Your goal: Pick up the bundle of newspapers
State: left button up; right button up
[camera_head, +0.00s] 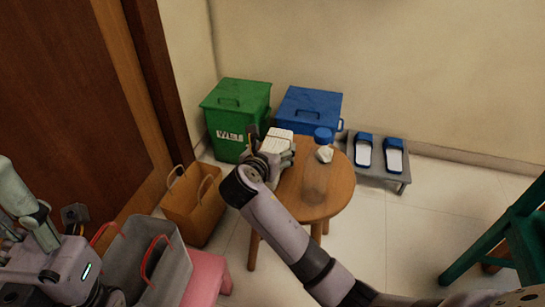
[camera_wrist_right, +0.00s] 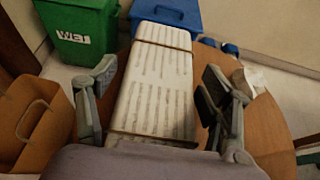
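The bundle of newspapers (camera_wrist_right: 158,85) is a pale printed block bound with brown string. It lies on the round wooden table (camera_head: 335,190), and its top also shows in the head view (camera_head: 279,139). My right gripper (camera_wrist_right: 160,88) is open, with one finger on each side of the bundle. Gaps show between the fingers and the paper. In the head view the right gripper (camera_head: 268,152) partly hides the bundle. My left arm is at the lower left of the head view; the state of its fingers cannot be made out.
Green (camera_head: 236,115) and blue (camera_head: 308,108) bins stand behind. Slippers on a grey rack (camera_head: 378,172) are right; a brown bag (camera_head: 192,205) and grey bag (camera_head: 150,262) are left.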

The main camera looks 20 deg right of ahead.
jog(key=c, duration=1.2)
jog(key=shift+c, duration=0.3)
